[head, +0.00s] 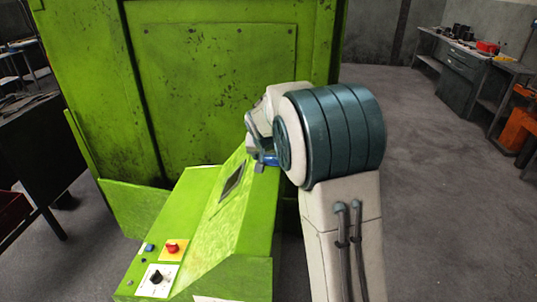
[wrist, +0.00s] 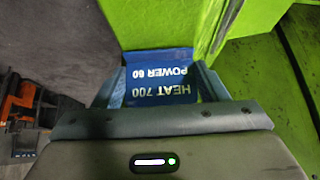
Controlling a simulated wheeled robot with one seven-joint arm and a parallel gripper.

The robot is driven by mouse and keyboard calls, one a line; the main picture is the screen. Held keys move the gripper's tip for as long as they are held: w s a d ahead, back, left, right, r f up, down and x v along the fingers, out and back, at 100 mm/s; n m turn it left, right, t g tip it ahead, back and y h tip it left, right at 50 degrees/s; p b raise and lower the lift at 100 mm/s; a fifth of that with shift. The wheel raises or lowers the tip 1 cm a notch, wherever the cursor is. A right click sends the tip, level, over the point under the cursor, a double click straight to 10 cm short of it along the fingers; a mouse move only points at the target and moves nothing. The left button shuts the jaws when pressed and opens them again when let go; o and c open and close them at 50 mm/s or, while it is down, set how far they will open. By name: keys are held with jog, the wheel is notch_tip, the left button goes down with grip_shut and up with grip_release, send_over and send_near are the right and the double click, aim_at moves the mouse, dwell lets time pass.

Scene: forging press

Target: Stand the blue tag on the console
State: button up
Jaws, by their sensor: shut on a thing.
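The blue tag (wrist: 160,62) is between the fingers of my gripper (wrist: 162,82), which is shut on it. Its white print, "HEAT 700" and "POWER 60", reads upside down in the wrist view. In the head view my gripper (head: 262,161) is at the far right end of the green console (head: 188,212), and only a small blue part of the tag (head: 269,157) shows. The arm's wrist hides much of the gripper. The console (wrist: 208,28) also shows beyond the tag in the wrist view. I cannot tell whether the tag touches it.
The console carries a red button (head: 172,248), a black knob (head: 156,277) and a dark screen (head: 231,182). The tall green press (head: 215,75) stands behind it. A dark table (head: 35,135) is at left. A workbench (head: 465,70) stands far right, with open floor before it.

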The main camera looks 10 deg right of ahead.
jog(key=shift+f, duration=0.2)
jog(key=o, duration=0.9)
jog(key=shift+o, duration=0.2)
jog(key=shift+r, duration=0.1)
jog(key=shift+r, duration=0.2)
jog(key=b+v, duration=0.2)
jog(key=v, duration=0.9)
jog(key=s+f+n+g, duration=0.1)
jog(key=s+f, duration=0.2)
jog(key=s, duration=0.7)
jog(key=s+d+f+n+g+y, duration=0.1)
jog(key=s+f, duration=0.1)
jog(key=s, duration=0.8)
jog(key=s+f+n+y, duration=0.1)
jog(key=s+f, duration=0.2)
jog(key=s, duration=0.7)
jog(key=shift+s+d+f+n+g, duration=0.4)
